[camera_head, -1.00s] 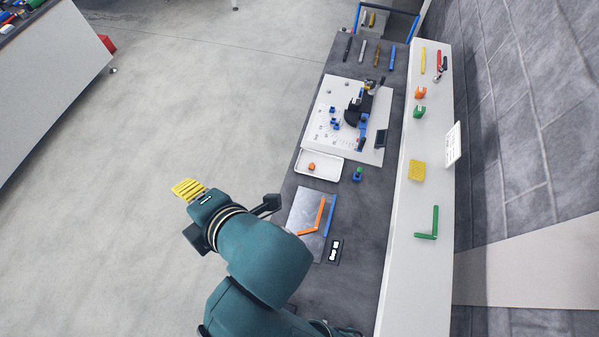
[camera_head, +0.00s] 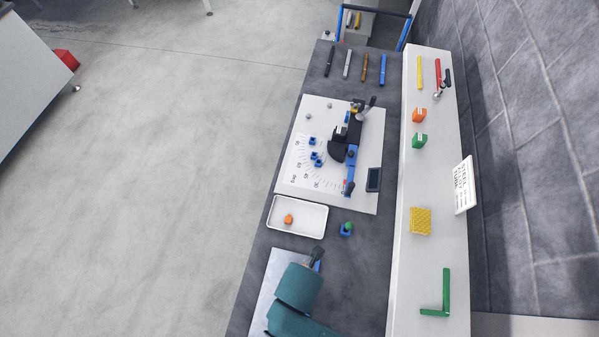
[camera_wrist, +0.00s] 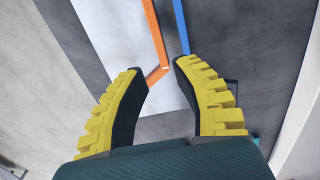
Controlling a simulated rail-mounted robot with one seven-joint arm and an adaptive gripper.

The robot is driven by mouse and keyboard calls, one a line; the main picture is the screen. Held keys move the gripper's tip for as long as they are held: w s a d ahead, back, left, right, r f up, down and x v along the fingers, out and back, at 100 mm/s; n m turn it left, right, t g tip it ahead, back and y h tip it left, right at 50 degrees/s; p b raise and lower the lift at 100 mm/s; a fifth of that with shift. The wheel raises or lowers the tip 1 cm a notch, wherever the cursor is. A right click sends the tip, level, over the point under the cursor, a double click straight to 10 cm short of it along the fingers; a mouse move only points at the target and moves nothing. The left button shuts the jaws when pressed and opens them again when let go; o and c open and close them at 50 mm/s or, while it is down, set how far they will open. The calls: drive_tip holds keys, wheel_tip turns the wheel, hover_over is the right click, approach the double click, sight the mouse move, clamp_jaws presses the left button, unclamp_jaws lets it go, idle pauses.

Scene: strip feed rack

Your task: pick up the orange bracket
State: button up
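The orange bracket (camera_wrist: 154,32) is an L-shaped piece lying on a light plate (camera_wrist: 113,30). In the wrist view it is ahead of my gripper (camera_wrist: 158,68), its corner showing between the fingertips. The two yellow-ridged fingers are apart with nothing held between them. The bracket's upper arm runs out of the top of the picture, and its short arm runs down left toward the left fingertip. I cannot tell how high the fingers are above it. In the head view my arm hides the bracket and the fingers.
A blue strip (camera_wrist: 181,25) runs along the bracket's right side. A white tray (camera_head: 271,219) with a small orange part (camera_head: 288,218) and a blue-green part (camera_head: 347,229) lie beyond. A white board (camera_head: 318,108) carries a blue-black fixture. A shelf at right holds a green bracket (camera_head: 446,294).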

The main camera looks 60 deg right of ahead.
wheel_tip(320, 180, down, 7)
drive_tip(key=shift+f+b, duration=0.1)
drive_tip(key=shift+b, duration=0.25)
drive_tip(key=f, duration=0.5)
drive_tip(key=shift+w+d+f, duration=0.2)
drive_tip(key=shift+w+d, duration=0.05)
drive_tip(key=shift+d, duration=0.15)
clamp_jaws()
